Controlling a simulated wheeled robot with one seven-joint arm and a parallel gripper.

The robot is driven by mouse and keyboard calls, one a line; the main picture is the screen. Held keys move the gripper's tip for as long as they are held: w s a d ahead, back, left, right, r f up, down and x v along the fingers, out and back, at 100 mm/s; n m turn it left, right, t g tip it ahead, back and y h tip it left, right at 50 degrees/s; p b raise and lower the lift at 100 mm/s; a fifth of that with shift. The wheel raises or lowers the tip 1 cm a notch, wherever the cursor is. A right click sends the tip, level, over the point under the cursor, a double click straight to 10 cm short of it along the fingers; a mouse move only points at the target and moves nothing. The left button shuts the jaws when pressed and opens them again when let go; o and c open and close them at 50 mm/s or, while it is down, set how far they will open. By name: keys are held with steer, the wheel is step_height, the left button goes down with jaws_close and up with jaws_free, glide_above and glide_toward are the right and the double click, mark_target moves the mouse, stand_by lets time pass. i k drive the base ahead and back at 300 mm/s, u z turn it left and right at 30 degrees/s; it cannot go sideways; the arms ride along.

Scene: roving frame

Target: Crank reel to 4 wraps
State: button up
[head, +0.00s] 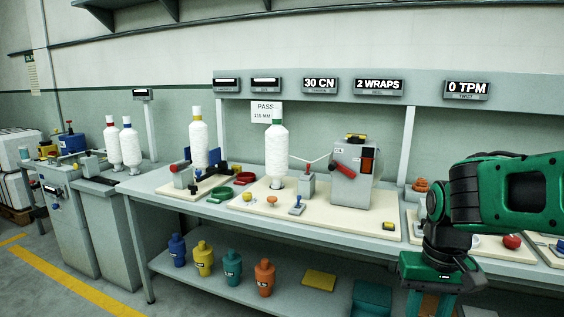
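The reel unit is a grey box (353,178) on a cream board on the bench, with a yellow and black top. A red crank handle (345,169) sticks out of its front left, tilted. A white yarn runs from the white cone (276,155) past a small grey post (308,184) towards the box. The display above reads 2 WRAPS (378,86). My gripper (433,302) hangs at the lower right, in front of the bench and apart from the crank. Its fingertips are cut off or hard to make out, so its opening is unclear.
More displays read 30 CN (320,86) and 0 TPM (466,90). A PASS 115 MM card (265,111) hangs behind the cone. Small knobs and a blue lever (297,206) stand on the board's front. Several coloured bottles stand on the lower shelf (215,284).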

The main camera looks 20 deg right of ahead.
mark_target(334, 164)
steer(key=i, duration=1.05)
steer(key=z, duration=0.25)
